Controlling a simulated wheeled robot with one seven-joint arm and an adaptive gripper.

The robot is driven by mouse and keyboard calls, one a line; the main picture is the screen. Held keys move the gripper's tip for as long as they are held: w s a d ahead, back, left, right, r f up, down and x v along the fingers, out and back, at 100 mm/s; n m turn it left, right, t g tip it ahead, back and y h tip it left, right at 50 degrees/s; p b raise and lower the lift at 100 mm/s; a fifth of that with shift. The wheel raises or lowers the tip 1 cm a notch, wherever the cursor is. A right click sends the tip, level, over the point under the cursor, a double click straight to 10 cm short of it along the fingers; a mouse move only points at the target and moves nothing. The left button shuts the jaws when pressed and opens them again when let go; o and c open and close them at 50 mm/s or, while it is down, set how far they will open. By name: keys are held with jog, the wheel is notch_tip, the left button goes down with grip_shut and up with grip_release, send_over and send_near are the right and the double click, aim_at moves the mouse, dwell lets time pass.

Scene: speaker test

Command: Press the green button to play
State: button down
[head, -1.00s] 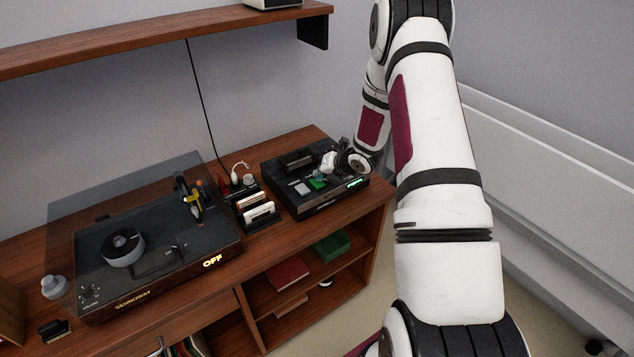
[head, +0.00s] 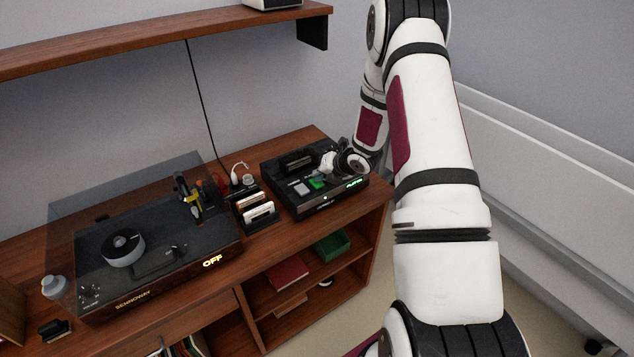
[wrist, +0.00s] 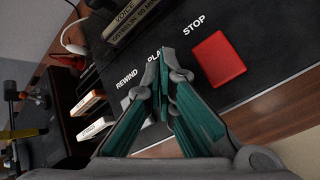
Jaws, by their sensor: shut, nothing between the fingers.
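The black tape player (head: 299,207) stands at the right end of the wooden cabinet. Its green button (head: 317,183) shows in the head view, beside a pale button (head: 301,188). In the wrist view, my gripper (wrist: 160,58) is shut and empty, with its fingertips over the PLAY label. Its teal fingers hide the area below that label, so the green button is not clear there. The red STOP button (wrist: 218,58) is just right of the fingertips, and REWIND is printed to their left. I cannot tell whether the fingertips touch the player.
Cassettes stand in a small rack (head: 262,224) left of the player. A turntable (head: 150,262) with a clear lid and a lit OFF sign is farther left. A wall shelf (head: 150,38) hangs above. A white cable runs behind the rack.

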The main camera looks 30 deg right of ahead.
jog(key=shift+r, duration=0.65)
jog(key=shift+r, duration=0.1)
jog(key=shift+r+p, duration=1.15)
jog(key=shift+r, duration=1.25)
